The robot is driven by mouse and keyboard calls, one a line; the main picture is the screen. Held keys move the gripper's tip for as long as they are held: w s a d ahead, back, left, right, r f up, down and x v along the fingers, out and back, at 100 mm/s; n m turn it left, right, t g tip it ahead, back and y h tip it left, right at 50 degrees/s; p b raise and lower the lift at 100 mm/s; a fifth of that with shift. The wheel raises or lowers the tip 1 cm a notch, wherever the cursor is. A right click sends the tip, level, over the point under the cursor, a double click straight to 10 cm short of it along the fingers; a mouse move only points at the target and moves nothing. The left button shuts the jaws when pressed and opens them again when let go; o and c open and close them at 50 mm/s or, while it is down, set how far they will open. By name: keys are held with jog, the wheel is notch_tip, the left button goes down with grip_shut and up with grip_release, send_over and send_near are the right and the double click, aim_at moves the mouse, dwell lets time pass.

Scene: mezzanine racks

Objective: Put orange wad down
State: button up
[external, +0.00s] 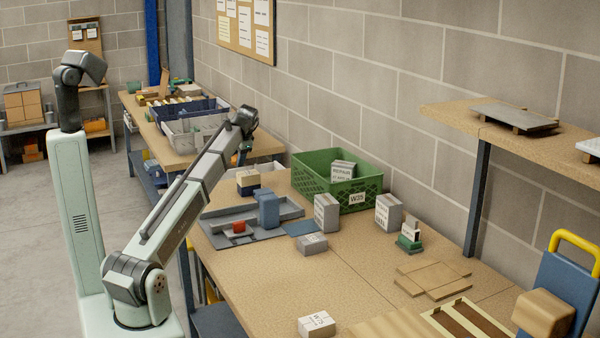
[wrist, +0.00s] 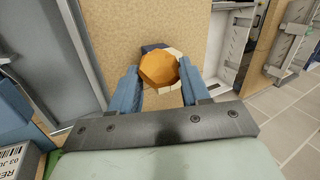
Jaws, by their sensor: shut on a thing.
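The orange wad (wrist: 158,67) is a faceted, rounded lump in the wrist view. My gripper (wrist: 158,78) has its two blue fingers on either side of the wad and is shut on it. Behind the wad, partly hidden by it, a dark blue and cream item (wrist: 175,51) shows at its edge.
A grey tray (external: 285,212) holds blue and red pieces. A tan-topped block (external: 248,178) stands by it. Bare bench (external: 300,278) lies in front.

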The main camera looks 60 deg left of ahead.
jog(key=w+a+m+t, duration=0.1)
jog(key=w+a+m, duration=0.2)
jog(key=w, duration=0.7)
jog(key=w+a+m+t, duration=0.2)
jog(key=w+a+m, duration=0.1)
jog(key=w, duration=0.8)
jog(key=shift+s+f, duration=0.2)
jog(key=shift+f, duration=3.6)
jog(key=shift+s+f, duration=0.15)
jog(key=shift+f, duration=3.65)
jog(key=shift+f, duration=0.1)
jog(key=o, duration=0.8)
jog(key=shift+c, duration=0.2)
jog(key=v, duration=1.2)
jog(key=shift+a+r, duration=0.15)
jog(key=shift+r, duration=0.05)
